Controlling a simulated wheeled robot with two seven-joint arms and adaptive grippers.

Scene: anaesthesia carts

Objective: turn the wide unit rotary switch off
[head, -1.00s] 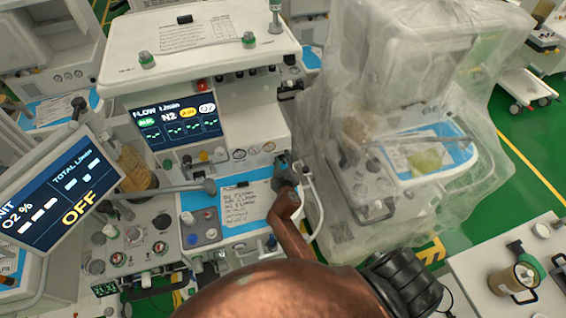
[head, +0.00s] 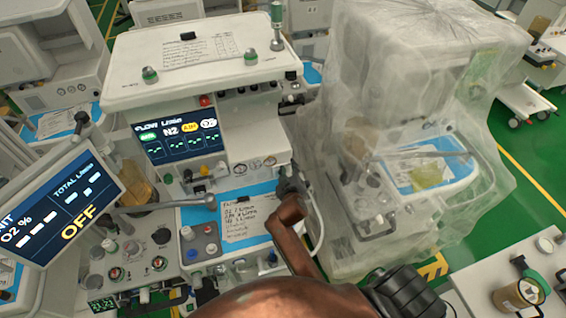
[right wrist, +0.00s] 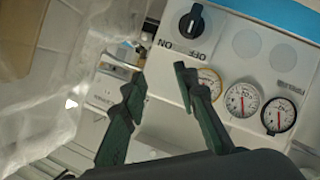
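The rotary switch (right wrist: 191,22) is a black knob on a white panel, seen at the top of the right wrist view. Its ON and OFF labels appear upside down, and a small white mark shows on the knob. My right gripper (right wrist: 160,78) is open and empty, its dark fingers apart just below the knob in the picture; no contact shows. In the head view my right gripper (head: 289,185) is at the right front of the middle machine, beside its gauges, and the switch cannot be made out there. My left gripper is not in view.
Round gauges (right wrist: 241,99) sit beside the switch. The tilted side monitor (head: 58,205) reads OFF. A flow screen (head: 180,138) is lit on the machine. A paper sheet (head: 245,218) lies on the blue work surface. A plastic-covered machine (head: 420,110) stands close on the right.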

